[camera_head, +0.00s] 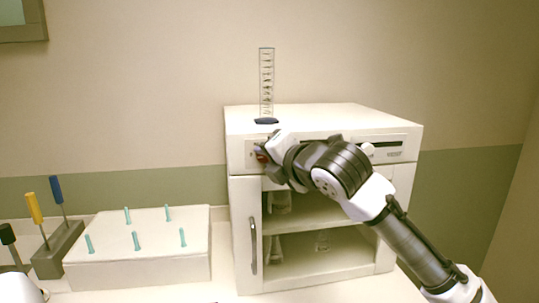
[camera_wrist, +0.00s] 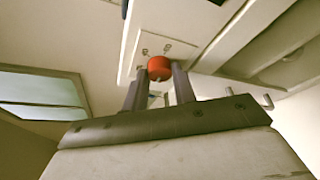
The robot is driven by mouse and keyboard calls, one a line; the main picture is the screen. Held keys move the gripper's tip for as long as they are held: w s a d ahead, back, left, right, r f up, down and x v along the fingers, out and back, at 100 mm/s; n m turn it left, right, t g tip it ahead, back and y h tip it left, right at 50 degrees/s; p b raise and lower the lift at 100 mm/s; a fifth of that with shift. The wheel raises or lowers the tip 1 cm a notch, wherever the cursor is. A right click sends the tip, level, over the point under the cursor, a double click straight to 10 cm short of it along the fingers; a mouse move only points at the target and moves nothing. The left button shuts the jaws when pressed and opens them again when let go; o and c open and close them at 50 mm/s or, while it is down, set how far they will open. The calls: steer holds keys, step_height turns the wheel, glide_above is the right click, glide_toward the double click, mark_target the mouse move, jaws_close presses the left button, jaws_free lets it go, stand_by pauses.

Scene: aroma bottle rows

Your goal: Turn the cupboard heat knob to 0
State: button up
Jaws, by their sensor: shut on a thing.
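The white cupboard (camera_head: 247,186) stands on the counter with its control panel along the top front. Its heat knob is a round red knob (camera_wrist: 160,67) on the panel, with small markings beside it that are too small to read. My gripper (camera_wrist: 158,80) has one finger on each side of the red knob and is shut on it. In the head view my gripper (camera_head: 265,155) is at the left end of the panel, and my wrist hides most of the knob. Which setting the knob points to cannot be told.
A white knob (camera_head: 367,149) and dark slot sit at the panel's right. A clear graduated cylinder (camera_head: 266,85) stands on top. Glass flasks (camera_head: 276,248) stand on inside shelves. A white block with teal pegs (camera_head: 140,263) and a screwdriver holder (camera_head: 58,250) are at left.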

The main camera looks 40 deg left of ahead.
stand_by(0.5)
steer(key=o, duration=1)
steer(key=b+v, duration=0.4)
steer(key=v, duration=1)
steer(key=shift+a, duration=0.15)
